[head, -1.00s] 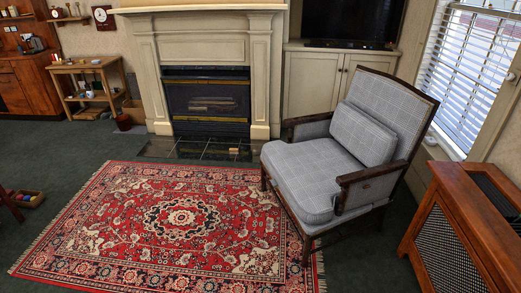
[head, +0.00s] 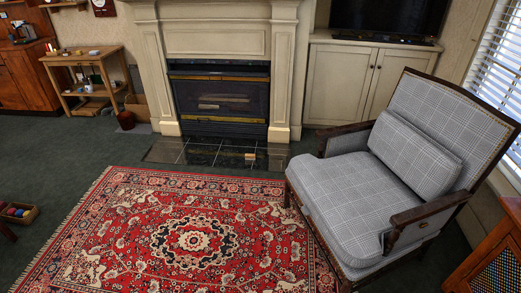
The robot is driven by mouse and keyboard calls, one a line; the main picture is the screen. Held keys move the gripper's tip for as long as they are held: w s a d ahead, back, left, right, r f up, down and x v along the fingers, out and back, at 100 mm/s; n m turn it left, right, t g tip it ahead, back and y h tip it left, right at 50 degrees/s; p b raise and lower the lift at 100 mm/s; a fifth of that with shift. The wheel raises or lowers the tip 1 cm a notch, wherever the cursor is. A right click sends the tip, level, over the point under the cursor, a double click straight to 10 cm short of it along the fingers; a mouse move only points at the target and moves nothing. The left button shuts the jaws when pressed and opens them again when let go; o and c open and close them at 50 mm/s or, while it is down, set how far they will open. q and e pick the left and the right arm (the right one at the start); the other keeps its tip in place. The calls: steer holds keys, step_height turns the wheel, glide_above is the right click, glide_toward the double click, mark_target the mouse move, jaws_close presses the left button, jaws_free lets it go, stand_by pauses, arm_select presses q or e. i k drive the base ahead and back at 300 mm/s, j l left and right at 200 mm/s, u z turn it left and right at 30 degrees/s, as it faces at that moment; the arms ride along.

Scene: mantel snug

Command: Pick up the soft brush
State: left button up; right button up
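I cannot make out a soft brush for certain. A small tan object (head: 250,156) lies on the dark tiled hearth in front of the fireplace, too small to identify. Several small items sit on the wooden side table (head: 83,55) at the back left, also too small to tell apart. Neither of my grippers is in view.
A grey checked armchair (head: 375,190) stands at the right, by the edge of a red patterned rug (head: 130,235). The fireplace (head: 220,100) is at the back. A small tray of coloured balls (head: 18,212) is at the left edge.

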mark_target(249, 156)
steer(key=i+j, duration=0.7)
steer(key=i, duration=0.2)
steer(key=i+j+z, duration=0.1)
steer(key=i+j, duration=0.55)
steer(key=i, duration=0.25)
steer(key=i+j+z, duration=0.3)
steer(key=i, duration=0.4)
steer(key=i+j+z, duration=0.35)
steer(key=i+j, duration=0.2)
steer(key=i, duration=0.1)
